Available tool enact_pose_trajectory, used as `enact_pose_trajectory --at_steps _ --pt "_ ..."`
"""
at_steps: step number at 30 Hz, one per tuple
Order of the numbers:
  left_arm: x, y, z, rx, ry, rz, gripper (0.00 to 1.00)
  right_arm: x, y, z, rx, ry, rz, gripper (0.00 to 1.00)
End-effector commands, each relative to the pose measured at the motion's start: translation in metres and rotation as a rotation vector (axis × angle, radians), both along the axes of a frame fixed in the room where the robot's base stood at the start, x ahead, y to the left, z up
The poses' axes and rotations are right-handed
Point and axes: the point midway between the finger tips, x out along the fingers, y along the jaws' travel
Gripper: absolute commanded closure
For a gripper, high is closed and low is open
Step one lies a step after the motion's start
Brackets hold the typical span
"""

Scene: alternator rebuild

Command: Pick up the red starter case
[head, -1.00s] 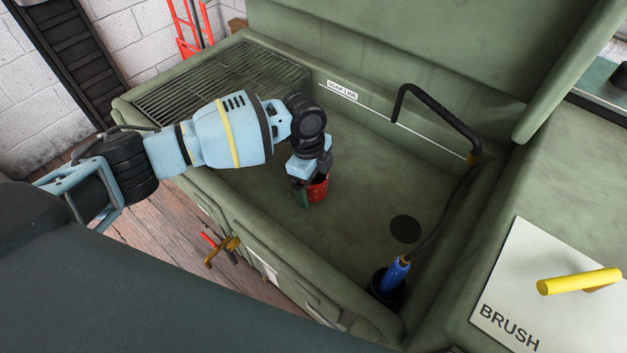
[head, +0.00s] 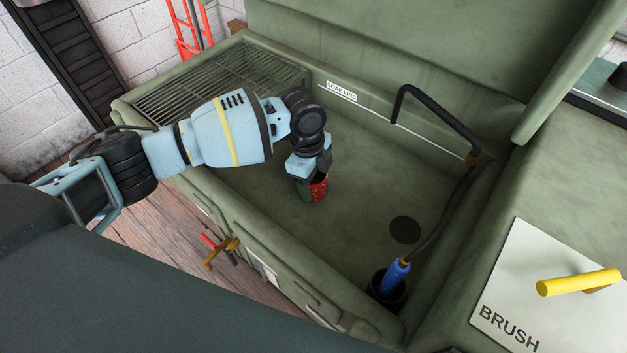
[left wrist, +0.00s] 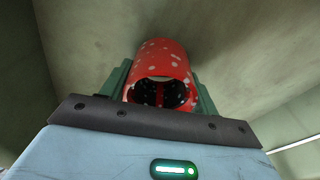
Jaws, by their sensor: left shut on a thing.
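The red starter case (head: 319,187) is a hollow red cylinder with pale specks. It is in the green basin, under my left gripper (head: 311,190). In the left wrist view the case (left wrist: 163,62) shows its open end toward the camera, dark inside. The green fingers of my left gripper (left wrist: 162,88) are on both sides of it, shut on it. I cannot tell whether the case touches the basin floor. My right gripper is not in view.
The green wash basin (head: 350,215) has a grate (head: 215,80) at its left end. A black hose (head: 440,110) arches at the right, near a blue-handled brush (head: 395,277) in a dark cup. A yellow handle (head: 578,282) lies on the BRUSH sheet (head: 505,300). The middle floor is clear.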

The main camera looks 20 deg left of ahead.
Motion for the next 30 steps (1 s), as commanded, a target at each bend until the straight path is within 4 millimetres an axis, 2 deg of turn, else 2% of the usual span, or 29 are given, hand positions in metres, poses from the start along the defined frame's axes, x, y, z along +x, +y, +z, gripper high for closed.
enact_pose_trajectory --at_steps 1,9,15,19,26,30 --pt "0.002 -0.001 0.011 -0.003 -0.008 0.0 0.93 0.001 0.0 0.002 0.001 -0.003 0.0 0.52" --pt "0.002 -0.001 0.059 -0.003 -0.009 -0.001 0.93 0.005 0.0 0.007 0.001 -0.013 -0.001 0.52" --pt "0.002 0.0 0.085 -0.002 -0.007 0.0 0.93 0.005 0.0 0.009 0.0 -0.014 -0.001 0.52" --pt "0.001 -0.001 0.093 -0.003 -0.007 -0.001 0.93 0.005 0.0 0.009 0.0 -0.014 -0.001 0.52" --pt "0.001 0.0 0.095 -0.002 -0.005 0.006 0.93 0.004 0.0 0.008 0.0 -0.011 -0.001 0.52" --pt "-0.005 0.002 0.098 0.004 -0.004 0.072 0.93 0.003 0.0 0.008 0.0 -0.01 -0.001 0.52"
